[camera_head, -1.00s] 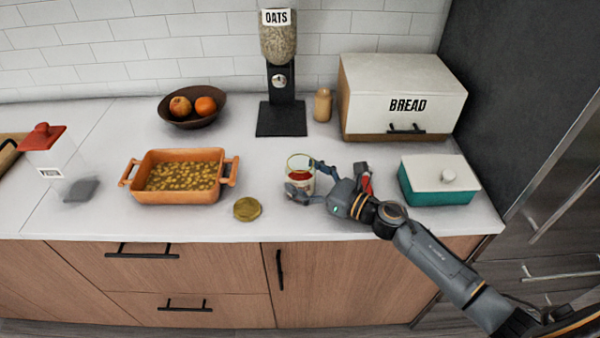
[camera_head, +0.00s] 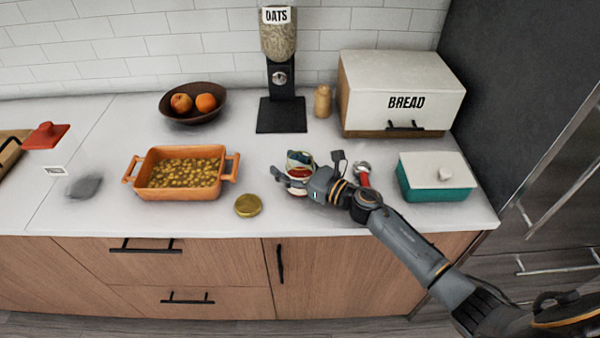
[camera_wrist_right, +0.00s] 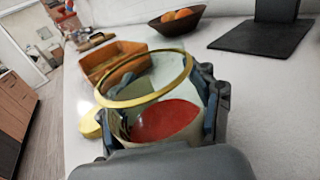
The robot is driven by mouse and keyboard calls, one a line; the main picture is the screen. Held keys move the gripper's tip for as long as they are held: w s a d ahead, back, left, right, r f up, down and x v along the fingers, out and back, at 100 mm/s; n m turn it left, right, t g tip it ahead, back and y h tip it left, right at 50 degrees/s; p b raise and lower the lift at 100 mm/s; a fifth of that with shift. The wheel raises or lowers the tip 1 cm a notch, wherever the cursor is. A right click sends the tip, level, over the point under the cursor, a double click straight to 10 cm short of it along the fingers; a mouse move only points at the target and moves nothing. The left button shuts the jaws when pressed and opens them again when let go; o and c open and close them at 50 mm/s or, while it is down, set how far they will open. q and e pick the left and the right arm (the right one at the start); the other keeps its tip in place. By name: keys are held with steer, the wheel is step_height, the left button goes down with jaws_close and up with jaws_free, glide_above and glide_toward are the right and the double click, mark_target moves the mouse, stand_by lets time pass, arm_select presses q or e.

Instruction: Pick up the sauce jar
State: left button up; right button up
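The sauce jar (camera_head: 299,160) is clear glass with red sauce low inside and a gold rim at its open top. It stands near the middle of the counter. My right gripper (camera_head: 290,174) has its fingers around the jar. In the right wrist view the jar (camera_wrist_right: 165,122) fills the space between the fingers, one on each side and seemingly pressed to the glass. The jar's lower part is partly hidden by the gripper. A round gold lid (camera_head: 248,205) lies on the counter left of the jar. My left gripper is not in view.
An orange baking dish (camera_head: 195,191) stands to the left. A teal box with a white lid (camera_head: 437,170) is to the right, and a red-handled object (camera_head: 363,178) lies behind my right wrist. The oats dispenser (camera_head: 281,75) and bread box (camera_head: 400,85) stand behind.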

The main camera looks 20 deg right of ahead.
steer(key=c, duration=0.3)
steer(key=shift+c, duration=0.4)
steer(key=shift+r, duration=0.1)
